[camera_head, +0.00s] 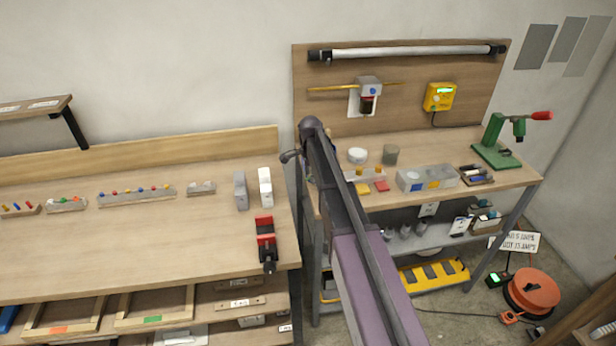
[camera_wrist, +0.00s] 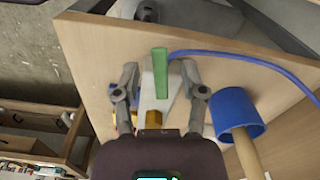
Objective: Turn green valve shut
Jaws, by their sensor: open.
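The green valve handle (camera_wrist: 161,75) shows in the wrist view as a straight bar pointing up the picture. It lies over a pale plate (camera_wrist: 148,82), with a brass-coloured fitting (camera_wrist: 153,118) below it. My gripper (camera_wrist: 161,88) is open, with one finger left and one right of the handle. Both fingers look apart from it; how far the handle is in depth I cannot tell. In the head view my arm reaches towards the gap between the two benches, and the valve does not show there.
In the wrist view a blue mallet-like head (camera_wrist: 237,113) with a wooden handle is close right of my gripper. A blue hose (camera_wrist: 240,57) runs right from the valve. In the head view the left bench (camera_head: 130,240) and right workbench (camera_head: 450,200) flank my arm.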

